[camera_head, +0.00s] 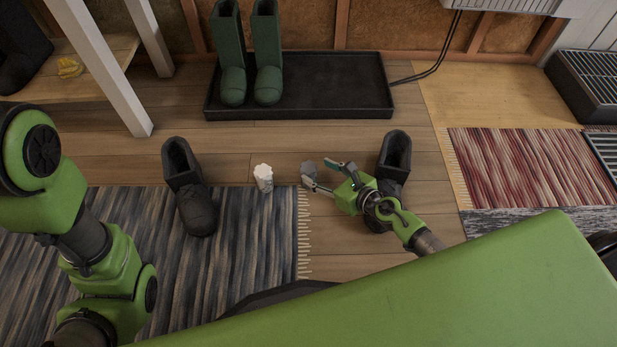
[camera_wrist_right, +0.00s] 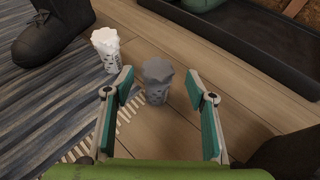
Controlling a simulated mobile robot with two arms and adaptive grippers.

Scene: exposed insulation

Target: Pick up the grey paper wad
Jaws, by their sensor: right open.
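The grey paper wad (camera_head: 308,169) stands on the wooden floor just beyond the fringe of the striped rug. My right gripper (camera_head: 322,176) is open beside it, with the wad at the fingertips. In the right wrist view the grey wad (camera_wrist_right: 157,80) shows ahead, between the two spread fingers (camera_wrist_right: 160,92), and neither finger visibly grips it. A white wad with dark marks (camera_head: 263,178) stands to its left; it also shows in the right wrist view (camera_wrist_right: 106,48). My left arm shows at the left, but its gripper is out of view.
A dark boot (camera_head: 190,190) stands on the striped rug (camera_head: 250,230); another dark boot (camera_head: 395,155) is right behind my right gripper. A black tray (camera_head: 340,85) holds green boots (camera_head: 250,60) at the back. Bare floor lies between tray and wads.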

